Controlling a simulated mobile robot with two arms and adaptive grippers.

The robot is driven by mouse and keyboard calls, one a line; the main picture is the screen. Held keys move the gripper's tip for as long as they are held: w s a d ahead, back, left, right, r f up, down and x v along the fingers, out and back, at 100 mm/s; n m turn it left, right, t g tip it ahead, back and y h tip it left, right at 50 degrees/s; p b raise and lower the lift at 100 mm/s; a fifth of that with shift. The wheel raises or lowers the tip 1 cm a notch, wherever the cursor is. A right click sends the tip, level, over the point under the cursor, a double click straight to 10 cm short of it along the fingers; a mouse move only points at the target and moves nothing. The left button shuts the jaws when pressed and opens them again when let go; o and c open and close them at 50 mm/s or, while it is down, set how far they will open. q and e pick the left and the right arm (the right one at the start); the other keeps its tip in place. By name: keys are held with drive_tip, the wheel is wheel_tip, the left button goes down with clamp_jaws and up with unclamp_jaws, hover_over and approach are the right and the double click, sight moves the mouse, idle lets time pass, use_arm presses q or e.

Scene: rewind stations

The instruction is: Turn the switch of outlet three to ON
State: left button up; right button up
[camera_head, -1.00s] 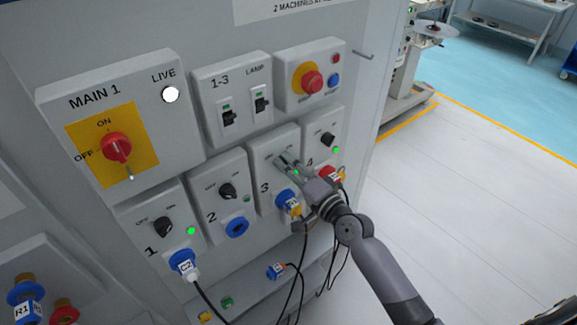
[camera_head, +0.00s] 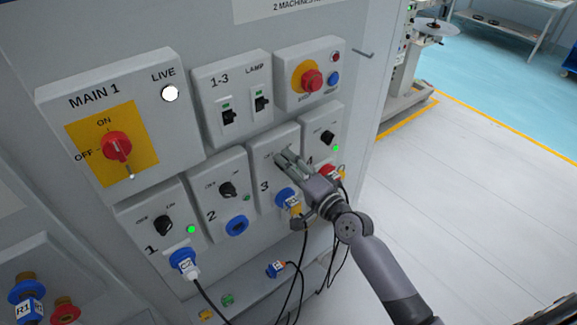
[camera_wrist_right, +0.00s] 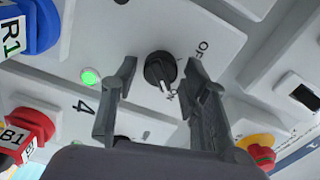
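The black switch knob of outlet three (camera_wrist_right: 160,70) sits between the two fingers of my right gripper (camera_wrist_right: 160,78) in the right wrist view. The fingers are apart, with a gap on each side of the knob. The knob's white mark points toward the ON label. A lit green lamp (camera_wrist_right: 90,77) is beside it. In the head view, my right gripper (camera_head: 284,160) is at the outlet three panel (camera_head: 286,139) and hides its knob and lamp. My left gripper is not in view.
Outlet four's knob (camera_head: 327,138) and lit lamp (camera_head: 336,148) are close on the right. A blue plug (camera_head: 286,199) and a red plug (camera_wrist_right: 25,130) are near the hand. Cables hang below. The main switch (camera_head: 117,147) is at the left.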

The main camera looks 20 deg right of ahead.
drive_tip(key=shift+o, duration=0.5)
drive_tip(key=v, duration=1.2)
drive_tip(key=s+d+f+n+g+h+b, duration=0.1)
drive_tip(key=s+d+f+n+g, duration=0.1)
drive_tip(key=f, duration=1)
drive_tip(key=s+d+f+n+g+h+b, duration=0.1)
drive_tip(key=s+d+f+g+h+b, duration=0.15)
drive_tip(key=f, duration=0.95)
drive_tip(key=s+d+f+n+g+h+b, duration=0.1)
drive_tip(key=s+f+n+g, duration=0.15)
drive_tip(key=f, duration=1.05)
drive_tip(key=s+f+n+g+b, duration=0.1)
drive_tip(key=s+f+n+g, duration=0.25)
drive_tip(key=s+f, duration=1)
drive_tip(key=s+a+f+n+g+h+b, duration=0.1)
drive_tip(key=s+f+n+g, duration=0.1)
drive_tip(key=s+f, duration=0.4)
drive_tip(key=s+a+f+n+g+b, duration=0.1)
drive_tip(key=s+f, duration=0.5)
drive_tip(key=s, duration=0.7)
drive_tip(key=shift+a+f+n+g+h, duration=0.35)
drive_tip(key=shift+a+n+g, duration=0.35)
drive_tip(key=shift+n+g, duration=0.45)
